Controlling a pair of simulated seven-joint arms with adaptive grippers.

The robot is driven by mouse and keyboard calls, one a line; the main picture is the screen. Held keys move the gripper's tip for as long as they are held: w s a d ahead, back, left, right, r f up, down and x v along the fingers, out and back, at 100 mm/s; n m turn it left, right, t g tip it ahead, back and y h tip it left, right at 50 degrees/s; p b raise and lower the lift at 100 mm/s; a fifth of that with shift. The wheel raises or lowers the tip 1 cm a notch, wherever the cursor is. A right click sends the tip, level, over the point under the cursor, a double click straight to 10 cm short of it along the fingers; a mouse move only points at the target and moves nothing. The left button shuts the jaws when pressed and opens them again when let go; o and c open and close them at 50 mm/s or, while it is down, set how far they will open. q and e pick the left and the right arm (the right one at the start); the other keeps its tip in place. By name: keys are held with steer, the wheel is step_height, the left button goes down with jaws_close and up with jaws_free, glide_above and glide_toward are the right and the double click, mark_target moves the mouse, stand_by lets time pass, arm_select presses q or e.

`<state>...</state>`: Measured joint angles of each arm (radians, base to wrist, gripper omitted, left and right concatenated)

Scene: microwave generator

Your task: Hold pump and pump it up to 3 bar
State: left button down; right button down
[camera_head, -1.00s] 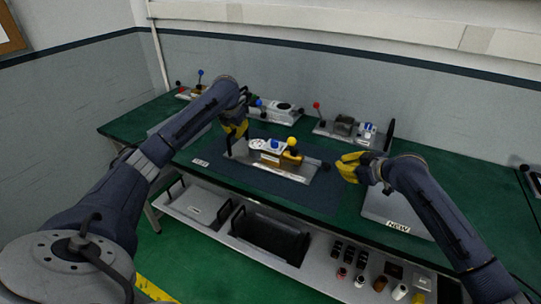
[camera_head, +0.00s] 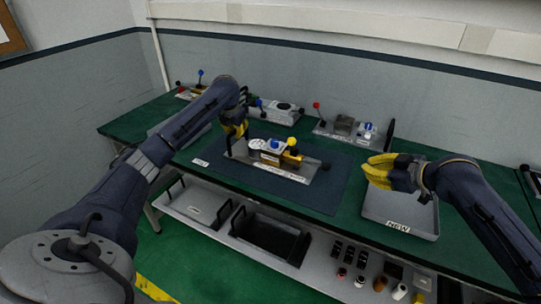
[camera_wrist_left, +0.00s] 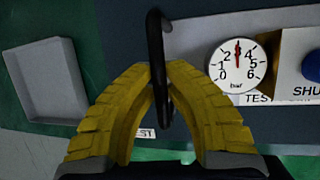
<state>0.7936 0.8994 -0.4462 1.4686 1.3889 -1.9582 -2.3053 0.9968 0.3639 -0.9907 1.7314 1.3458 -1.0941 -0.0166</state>
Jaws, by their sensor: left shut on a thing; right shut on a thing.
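The test pump (camera_head: 262,163) lies on the dark mat, with a yellow lever and a blue knob on top. Its round white gauge (camera_wrist_left: 237,65) shows in the left wrist view, its red needle pointing straight up at about 3. My left gripper (camera_head: 235,131) is shut around the pump's black handle (camera_wrist_left: 157,50), at the pump's left end. My right gripper (camera_head: 374,172) is apart from the pump, over the grey NEW tray. Its yellow fingers are closed; what is between them cannot be made out.
The grey NEW tray (camera_head: 425,228) is at the right of the green bench (camera_head: 340,222). Devices with coloured levers (camera_head: 345,128) stand along the back. Below the front edge are drawers and a shelf with small parts (camera_head: 360,281).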

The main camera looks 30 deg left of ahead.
steer(key=shift+s+d+r, duration=0.15)
steer(key=shift+d+r, duration=0.05)
steer(key=shift+d, duration=0.1)
arm_select(q)
steer(key=c, duration=1.4)
jaws_free()
